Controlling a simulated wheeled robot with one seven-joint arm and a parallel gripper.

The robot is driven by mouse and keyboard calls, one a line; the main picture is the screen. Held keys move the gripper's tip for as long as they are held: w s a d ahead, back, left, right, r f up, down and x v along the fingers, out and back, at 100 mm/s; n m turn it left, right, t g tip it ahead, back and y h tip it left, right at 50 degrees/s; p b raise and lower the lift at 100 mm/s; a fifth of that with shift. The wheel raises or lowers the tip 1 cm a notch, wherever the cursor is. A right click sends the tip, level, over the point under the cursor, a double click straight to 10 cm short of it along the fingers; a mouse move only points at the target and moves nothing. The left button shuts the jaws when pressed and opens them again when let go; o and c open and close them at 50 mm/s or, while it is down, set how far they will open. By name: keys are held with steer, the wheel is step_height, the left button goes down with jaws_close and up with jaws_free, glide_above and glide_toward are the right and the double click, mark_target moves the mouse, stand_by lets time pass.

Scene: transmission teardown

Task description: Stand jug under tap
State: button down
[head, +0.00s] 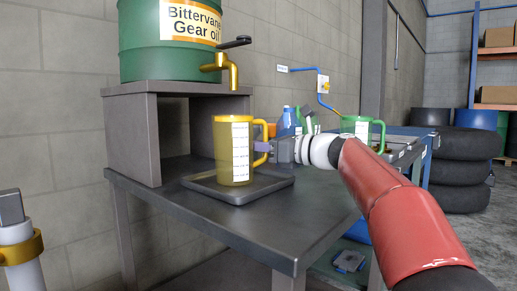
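The yellow jug (232,165), with a white scale strip, stands upright on a dark shallow tray (242,198), or just above it; I cannot tell if its base touches. Its handle points right, towards my arm. The brass tap (233,72) with a dark lever juts from the green gear oil drum (155,45). Its spout ends above the jug, with a clear gap to the rim. My gripper (264,147) is at the jug's handle, its fingers overlapping it. The view is too small to show whether they are closed on it.
The drum rests on a grey stand (130,140) on the dark metal table (230,222). A green jug (358,126) and blue bottles (288,122) are behind my gripper. Stacked tyres (463,170) stand at the right. The table's front is clear.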

steer(key=shift+f, duration=0.15)
steer(key=c, duration=1.5)
jaws_free()
steer(key=shift+r, duration=0.2)
steer(key=v, duration=1.2)
